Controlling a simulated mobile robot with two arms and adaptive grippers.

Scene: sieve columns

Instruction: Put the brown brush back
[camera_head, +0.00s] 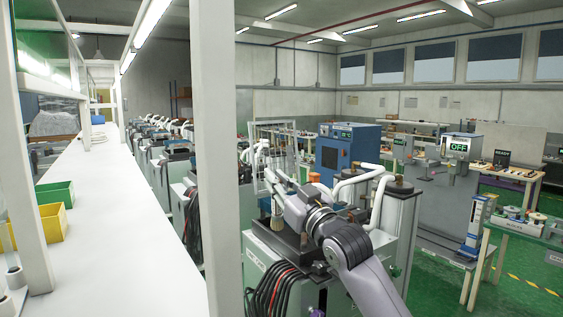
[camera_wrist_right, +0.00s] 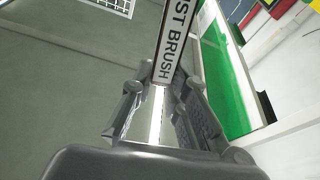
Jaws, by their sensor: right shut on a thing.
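My right gripper (camera_head: 272,186) is in the middle of the head view, over a grey machine with a dark top. In the right wrist view its fingers (camera_wrist_right: 160,85) are closed on the brush (camera_wrist_right: 176,40), a narrow, dark-edged piece with a white label that ends in "ST BRUSH". Only part of the brush shows there; its far end is cut off by the frame. In the head view, a small tan piece below the gripper looks like the brush's bristles (camera_head: 277,223). My left gripper is not in view.
A long white bench (camera_head: 120,215) with a green bin (camera_head: 57,193) and a yellow bin (camera_head: 52,222) runs along the left. A white post (camera_head: 215,150) stands in front. More grey machines line the aisle. A blue cabinet (camera_head: 346,150) and work tables stand behind.

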